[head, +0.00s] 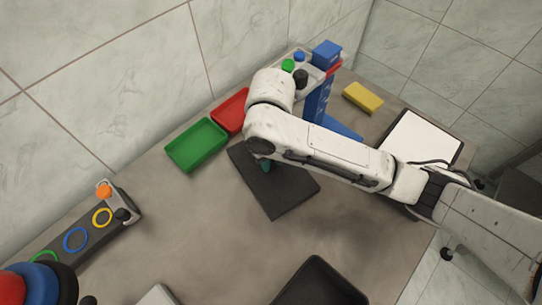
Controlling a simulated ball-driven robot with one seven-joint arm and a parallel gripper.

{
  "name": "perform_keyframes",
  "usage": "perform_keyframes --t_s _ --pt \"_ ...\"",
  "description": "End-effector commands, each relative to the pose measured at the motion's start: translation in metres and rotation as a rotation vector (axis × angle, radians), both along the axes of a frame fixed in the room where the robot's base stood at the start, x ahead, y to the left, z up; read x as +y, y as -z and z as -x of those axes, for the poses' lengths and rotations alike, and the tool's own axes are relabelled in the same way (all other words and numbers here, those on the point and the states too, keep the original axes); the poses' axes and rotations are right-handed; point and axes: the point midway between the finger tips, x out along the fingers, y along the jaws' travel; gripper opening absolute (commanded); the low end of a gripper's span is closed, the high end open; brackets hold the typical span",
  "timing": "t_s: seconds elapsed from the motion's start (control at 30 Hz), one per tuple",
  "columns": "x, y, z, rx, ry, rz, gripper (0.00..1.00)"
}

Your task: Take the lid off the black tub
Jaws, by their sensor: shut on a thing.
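My gripper (263,163) is low over a dark flat slab (288,196) in the middle of the table. The arm hides most of its jaws. It is shut on a small dark green thing (266,167), of which only a bit shows; I cannot tell whether this touches the slab. A black, round-cornered, tub-like thing (320,286) stands at the bottom edge, partly cut off. I cannot make out a separate lid on it. A small black round piece (301,78) sits on the feeder at the back.
A green tray (197,146) and a red tray (231,111) lie left of the arm. A blue stand (317,103), a yellow block (363,97) and a white panel (421,139) are behind it. A dark rack (89,238) with coloured rings is at left. The front-left table is mostly clear.

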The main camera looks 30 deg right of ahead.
Motion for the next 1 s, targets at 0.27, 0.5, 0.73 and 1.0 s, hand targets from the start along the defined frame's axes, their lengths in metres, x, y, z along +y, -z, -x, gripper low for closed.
perform_keyframes --t_s 0.27,0.5,0.73,1.0 --pt "-0.0001 -0.0007 -0.0001 0.000 0.000 0.000 0.38" --pt "-0.0001 -0.0006 0.0000 0.000 0.000 0.000 0.54" --pt "0.0000 -0.0005 0.0000 0.000 0.000 0.000 0.67" --pt "0.0000 -0.0005 0.0000 0.000 0.000 0.000 0.76"
